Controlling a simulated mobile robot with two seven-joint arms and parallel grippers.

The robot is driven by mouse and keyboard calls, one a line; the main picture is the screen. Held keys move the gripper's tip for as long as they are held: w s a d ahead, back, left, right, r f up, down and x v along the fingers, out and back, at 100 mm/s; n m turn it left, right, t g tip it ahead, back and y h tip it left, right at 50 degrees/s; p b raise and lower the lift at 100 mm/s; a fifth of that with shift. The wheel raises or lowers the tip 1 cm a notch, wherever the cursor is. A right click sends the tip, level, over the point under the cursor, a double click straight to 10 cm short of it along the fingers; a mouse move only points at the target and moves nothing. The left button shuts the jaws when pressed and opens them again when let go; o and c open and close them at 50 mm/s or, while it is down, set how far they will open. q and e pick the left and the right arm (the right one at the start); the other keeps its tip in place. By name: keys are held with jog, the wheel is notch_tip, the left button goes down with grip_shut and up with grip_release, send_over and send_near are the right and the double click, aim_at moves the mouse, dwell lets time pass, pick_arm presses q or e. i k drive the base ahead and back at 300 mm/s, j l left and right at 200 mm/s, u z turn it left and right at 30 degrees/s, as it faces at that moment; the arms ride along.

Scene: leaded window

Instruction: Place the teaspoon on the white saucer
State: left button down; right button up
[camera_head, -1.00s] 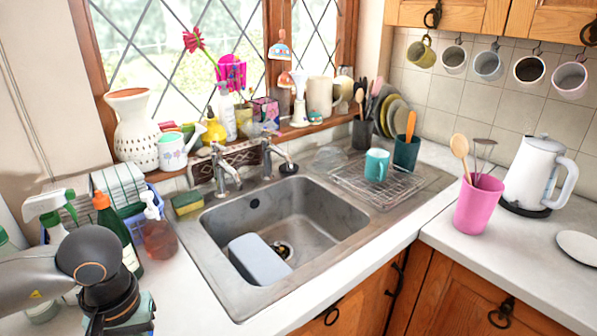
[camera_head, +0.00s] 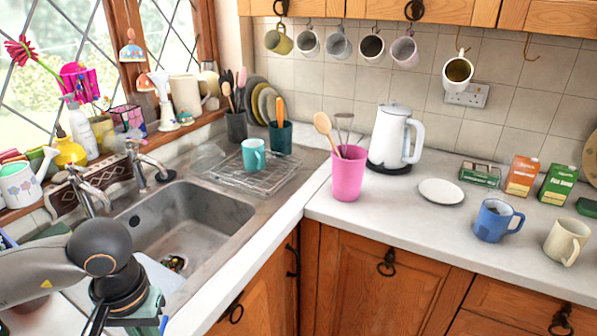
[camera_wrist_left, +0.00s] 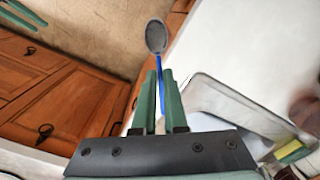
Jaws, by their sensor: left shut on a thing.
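The teaspoon (camera_wrist_left: 156,37) has a dark grey bowl and a blue handle. My left gripper (camera_wrist_left: 159,75) is shut on its handle in the left wrist view, with the bowl sticking out beyond the fingertips. In the head view my left arm comes in at the lower left, over the counter by the sink; the fingers are mostly hidden there. The white saucer (camera_head: 441,191) lies flat and empty on the right-hand counter, well to the right of the gripper. My right gripper is not in view.
A pink pot (camera_head: 348,175) with utensils and a white kettle (camera_head: 388,138) stand left of the saucer. A blue mug (camera_head: 494,222), a cream mug (camera_head: 566,241) and tea boxes (camera_head: 521,176) stand to its right. The counter in front of the saucer is clear.

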aim_at(450, 195)
jog(key=z, duration=1.3)
jog(key=i+l+z, duration=0.15)
jog(key=i, duration=0.35)
jog(key=i+l+z, duration=0.1)
jog(key=i, duration=0.4)
